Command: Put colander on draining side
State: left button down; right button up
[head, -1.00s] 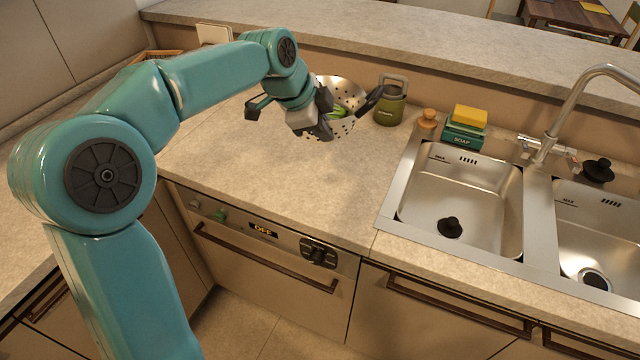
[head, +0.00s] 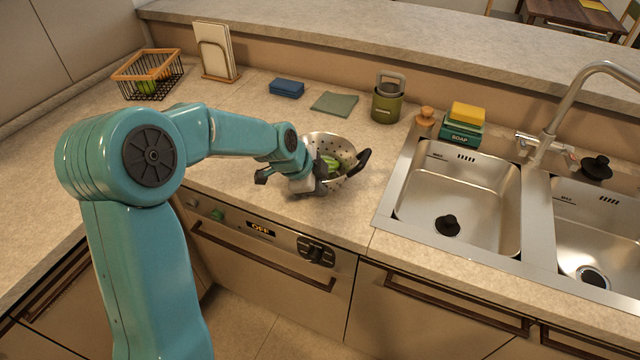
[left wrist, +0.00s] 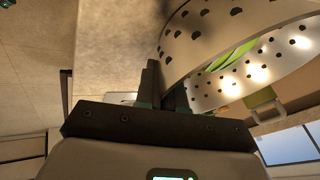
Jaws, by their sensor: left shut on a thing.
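The colander (head: 336,150) is a metal bowl with holes and dark handles, with something green (head: 330,164) inside. It is over the counter left of the sinks, tilted somewhat; I cannot tell whether it touches the counter. My left gripper (head: 316,180) is shut on the colander at its near left side, and the gripper hides part of it. In the left wrist view the perforated wall (left wrist: 235,30) rises from between the dark fingers (left wrist: 165,88). No separate draining side is clearly marked in view. My right gripper is not in view.
Right of the colander are two steel sink basins (head: 400,205) with a tap (head: 568,105). The front counter is clear.

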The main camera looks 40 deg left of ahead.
pick_arm(q)
jog(key=shift+f+b, duration=0.1)
jog(key=shift+b, duration=0.2)
jog(key=c, duration=1.2)
grip_release()
jog(key=shift+c, duration=0.2)
jog(key=shift+s+r+p, duration=0.1)
jog(key=shift+r+p, duration=0.2)
jog(key=shift+r, duration=0.1)
jog(key=b+v, duration=0.1)
jog(key=v, duration=1)
jog(key=shift+s+r, duration=0.2)
jog(key=shift+s, duration=0.05)
